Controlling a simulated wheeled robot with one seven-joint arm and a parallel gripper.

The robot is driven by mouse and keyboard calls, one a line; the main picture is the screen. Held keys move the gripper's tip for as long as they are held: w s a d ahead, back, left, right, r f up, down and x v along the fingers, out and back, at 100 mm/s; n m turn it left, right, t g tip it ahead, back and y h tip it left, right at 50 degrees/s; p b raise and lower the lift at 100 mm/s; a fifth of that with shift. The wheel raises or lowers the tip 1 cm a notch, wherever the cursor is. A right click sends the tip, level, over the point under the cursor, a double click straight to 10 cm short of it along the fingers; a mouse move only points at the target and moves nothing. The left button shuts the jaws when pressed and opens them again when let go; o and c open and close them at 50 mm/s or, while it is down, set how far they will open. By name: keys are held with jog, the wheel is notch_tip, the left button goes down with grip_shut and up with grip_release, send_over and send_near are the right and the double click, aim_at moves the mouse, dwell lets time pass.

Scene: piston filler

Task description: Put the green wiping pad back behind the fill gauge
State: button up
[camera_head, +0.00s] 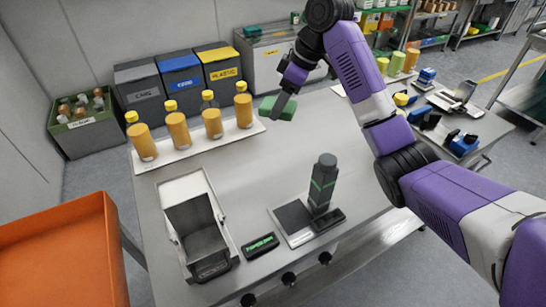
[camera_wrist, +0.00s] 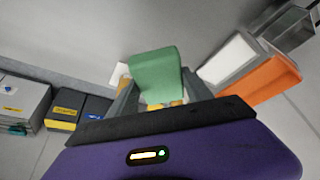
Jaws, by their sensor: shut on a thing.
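The green wiping pad (camera_head: 277,108) is held in my gripper (camera_head: 284,101), above the far edge of the steel table, just right of the bottle row. In the wrist view the pad (camera_wrist: 156,70) fills the space between my two fingers (camera_wrist: 160,98), which are shut on it. Its height above the table is hard to tell.
Several yellow-capped orange bottles (camera_head: 178,125) stand on a white strip at the back left. A grey filler hopper (camera_head: 198,230) and a small green-lettered display (camera_head: 260,245) are at the front. An orange bin (camera_head: 65,260) stands left. The table's middle is clear.

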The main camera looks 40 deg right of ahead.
aim_at(275, 161)
notch_tip(275, 161, down, 18)
jog(key=shift+f+p, duration=0.15)
jog(key=shift+p, duration=0.4)
jog(key=shift+f, duration=0.1)
jog(key=o, duration=1.3)
jog(key=b+v, duration=0.1)
jog(key=v, duration=1.1)
